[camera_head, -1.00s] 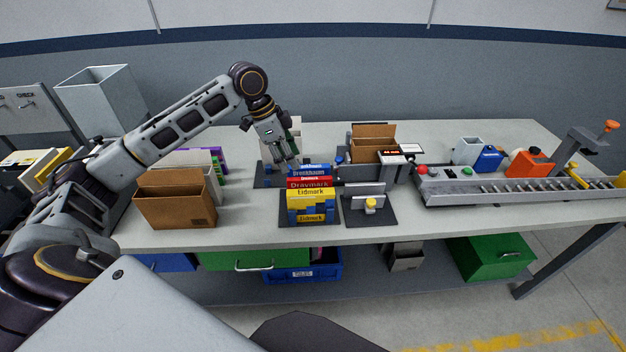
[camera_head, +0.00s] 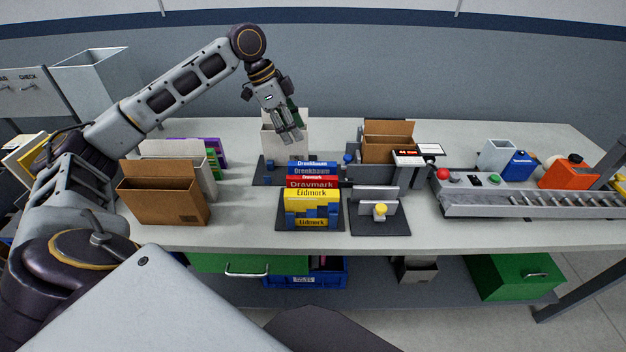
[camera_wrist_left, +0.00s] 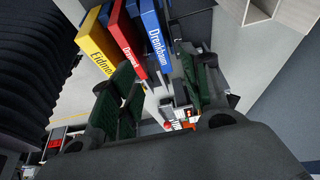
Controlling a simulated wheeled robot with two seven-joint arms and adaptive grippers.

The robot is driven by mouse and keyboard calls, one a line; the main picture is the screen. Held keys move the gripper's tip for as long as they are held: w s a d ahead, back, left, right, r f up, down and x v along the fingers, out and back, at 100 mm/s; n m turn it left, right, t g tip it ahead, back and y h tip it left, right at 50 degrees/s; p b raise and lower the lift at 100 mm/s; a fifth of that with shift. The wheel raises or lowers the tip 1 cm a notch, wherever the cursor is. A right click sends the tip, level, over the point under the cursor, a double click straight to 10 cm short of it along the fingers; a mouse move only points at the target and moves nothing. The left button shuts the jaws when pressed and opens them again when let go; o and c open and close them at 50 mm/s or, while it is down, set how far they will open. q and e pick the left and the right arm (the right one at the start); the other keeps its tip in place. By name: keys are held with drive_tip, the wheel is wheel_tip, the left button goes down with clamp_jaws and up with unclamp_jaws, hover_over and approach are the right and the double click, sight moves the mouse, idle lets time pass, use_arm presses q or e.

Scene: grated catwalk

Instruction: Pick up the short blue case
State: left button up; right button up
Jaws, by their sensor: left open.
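A row of upright cases stands in a holder (camera_head: 281,223) at the middle of the bench: a yellow Eidmark case (camera_head: 311,195), a red Draymark case (camera_head: 311,182) and blue Drenkbaum cases (camera_head: 316,170) at the back. I cannot tell which blue case is the short one. The left wrist view shows the yellow (camera_wrist_left: 95,45), red (camera_wrist_left: 124,38) and blue (camera_wrist_left: 156,35) cases near the finger pads. My left gripper (camera_head: 292,138) is open and empty, pointing down above and behind the cases. It also shows in the wrist view (camera_wrist_left: 165,85). My right gripper is not in view.
A brown carton (camera_head: 165,200) stands at the left, with another brown box (camera_head: 388,140) at the back. A small fixture with a yellow knob (camera_head: 380,211) is right of the cases. A roller conveyor (camera_head: 530,200) fills the right side. A pale bin (camera_head: 287,135) stands behind my left gripper.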

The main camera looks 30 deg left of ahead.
use_arm(q)
hover_over(311, 163)
drive_tip(key=s+a, duration=0.1)
drive_tip(key=a, duration=0.1)
wheel_tip(311, 163, down, 7)
drive_tip(key=shift+s+r, duration=0.1)
drive_tip(key=shift+r, duration=0.1)
drive_tip(key=shift+d+f, duration=0.25)
drive_tip(key=shift+f, duration=0.35)
drive_tip(key=shift+w+d+f, duration=0.1)
drive_tip(key=shift+w+f, duration=0.05)
drive_tip(key=shift+w, duration=0.05)
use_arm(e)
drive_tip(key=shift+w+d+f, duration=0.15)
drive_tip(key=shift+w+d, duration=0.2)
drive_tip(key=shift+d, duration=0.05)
use_arm(q)
drive_tip(key=shift+f, duration=0.1)
